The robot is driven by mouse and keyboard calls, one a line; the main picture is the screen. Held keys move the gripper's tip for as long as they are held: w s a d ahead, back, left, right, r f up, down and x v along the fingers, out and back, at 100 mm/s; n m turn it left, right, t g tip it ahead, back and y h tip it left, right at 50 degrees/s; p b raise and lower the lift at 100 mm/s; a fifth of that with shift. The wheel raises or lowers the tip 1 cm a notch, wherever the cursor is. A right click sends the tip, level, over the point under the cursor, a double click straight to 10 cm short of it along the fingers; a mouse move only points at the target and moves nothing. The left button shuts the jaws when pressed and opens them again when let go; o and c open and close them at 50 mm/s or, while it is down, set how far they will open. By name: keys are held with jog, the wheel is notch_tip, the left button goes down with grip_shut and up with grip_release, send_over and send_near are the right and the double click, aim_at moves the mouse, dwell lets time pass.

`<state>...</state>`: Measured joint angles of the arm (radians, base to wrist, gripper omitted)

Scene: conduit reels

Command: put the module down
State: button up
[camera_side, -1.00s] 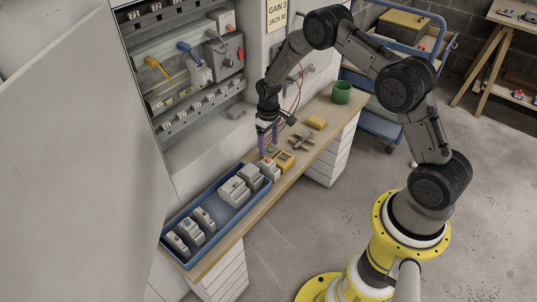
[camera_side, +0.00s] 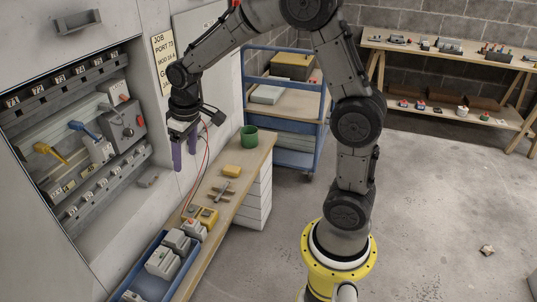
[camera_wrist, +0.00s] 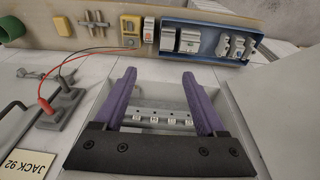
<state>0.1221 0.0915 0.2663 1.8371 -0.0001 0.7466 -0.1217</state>
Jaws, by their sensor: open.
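My gripper (camera_side: 184,160) is open, with two purple fingers pointing down and nothing between them. It is in the air beside the cabinet, above the level of the bench. In the wrist view the open fingers (camera_wrist: 158,76) point toward a rail with several small white parts, seen beyond them. A light module with a red mark (camera_side: 193,230) stands on the bench between the blue tray and a yellow unit; it also shows in the wrist view (camera_wrist: 148,31). Several grey-white modules (camera_side: 162,262) sit in the blue tray (camera_wrist: 204,40). Which module the task means, I cannot tell.
The open cabinet (camera_side: 70,62) has rails, a yellow lever (camera_side: 48,151) and a blue lever (camera_side: 84,130). Red and black leads run from a grey jack block (camera_wrist: 60,108) to the yellow unit (camera_wrist: 130,25). A green cup (camera_side: 249,136) stands at the bench's far end.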

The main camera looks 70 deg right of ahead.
jog(key=s+a+r+t, duration=0.1)
jog(key=s+r, duration=0.3)
jog(key=s, duration=0.8)
jog(key=s+a+r+t, duration=0.2)
jog(key=s+a+r, duration=0.2)
jog(key=s, duration=0.7)
jog(key=shift+s+r, duration=0.35)
jog(key=shift+s, duration=0.05)
jog(key=shift+c, duration=0.3)
